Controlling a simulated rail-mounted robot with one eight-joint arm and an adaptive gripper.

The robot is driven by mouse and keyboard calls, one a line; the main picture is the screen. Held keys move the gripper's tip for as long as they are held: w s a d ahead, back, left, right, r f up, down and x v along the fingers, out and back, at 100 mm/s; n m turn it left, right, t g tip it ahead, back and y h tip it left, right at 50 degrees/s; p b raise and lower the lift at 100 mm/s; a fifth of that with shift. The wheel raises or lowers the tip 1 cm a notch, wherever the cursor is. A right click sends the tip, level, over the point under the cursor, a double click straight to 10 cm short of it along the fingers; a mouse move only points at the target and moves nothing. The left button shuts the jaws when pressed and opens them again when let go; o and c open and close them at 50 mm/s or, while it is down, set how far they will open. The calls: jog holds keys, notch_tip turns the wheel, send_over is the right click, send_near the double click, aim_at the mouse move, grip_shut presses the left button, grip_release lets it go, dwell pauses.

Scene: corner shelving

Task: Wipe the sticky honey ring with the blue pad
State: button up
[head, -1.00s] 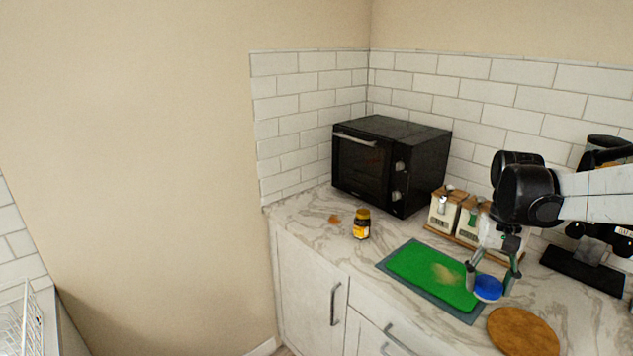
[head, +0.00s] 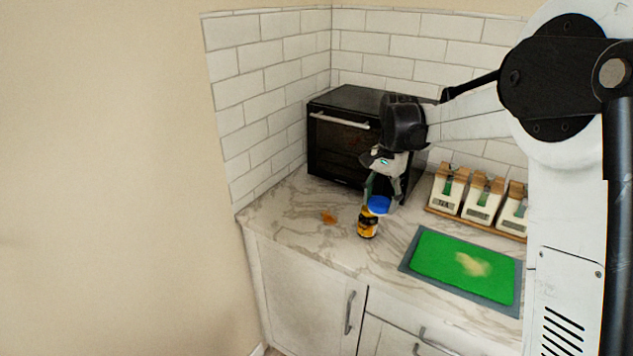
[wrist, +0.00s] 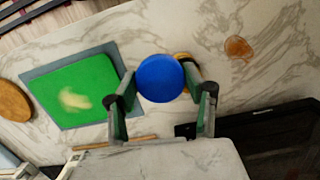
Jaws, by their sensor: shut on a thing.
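The blue pad (wrist: 160,78) is a round disc held between the fingertips of my gripper (wrist: 160,93) in the wrist view. In the head view the blue pad (head: 378,205) shows below my gripper (head: 383,192), overlapping the top of the honey jar in the picture. The sticky honey ring (head: 329,217) is an orange-brown patch on the marble counter, left of the jar. It also shows in the wrist view (wrist: 238,47), to the right of the pad and apart from it. My gripper is shut on the pad and is above the counter.
The honey jar (head: 367,224) stands close to the pad, mostly hidden behind it in the wrist view. A black oven (head: 335,143) stands in the corner. A green board (head: 440,258) with a tan smear lies to the right. Labelled canisters (head: 482,199) stand behind it.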

aim_at(339, 222)
jog(key=w+a+f+m+t+p, duration=0.2)
jog(key=w+a+f+m+p, duration=0.25)
jog(key=w+a+m, duration=1)
jog(key=shift+s+a+f+n+y+b, duration=0.15)
jog(key=shift+s+a+f+n+b, duration=0.2)
jog(key=shift+f, duration=0.75)
jog(key=shift+s+a+f+n+y+b, duration=0.15)
jog(key=shift+f+n+b, duration=0.25)
jog(key=shift+f, duration=0.65)
jog(key=shift+s+a+f+n+y+b, duration=0.1)
jog(key=shift+s+a+f+n+b, duration=0.25)
jog(key=shift+f, duration=0.75)
jog(key=shift+w, duration=0.1)
jog(key=shift+f+b, duration=0.95)
jog(key=shift+f, duration=0.1)
jog(key=shift+d, duration=0.1)
jog(key=shift+s+d+r+b, duration=0.1)
jog(key=shift+s+d+b, duration=0.2)
jog(key=shift+s+d, duration=0.35)
jog(key=shift+s+d+r+b, duration=0.1)
jog(key=shift+s+d+b, duration=0.2)
jog(key=shift+d, duration=0.65)
jog(key=shift+s+d+f+b, duration=0.1)
jog(key=shift+s+d+b, duration=0.35)
jog(key=shift+d, duration=0.35)
jog(key=shift+s+d+f+b, duration=0.1)
jog(key=shift+s+d+b, duration=0.3)
jog(key=shift+d, duration=0.4)
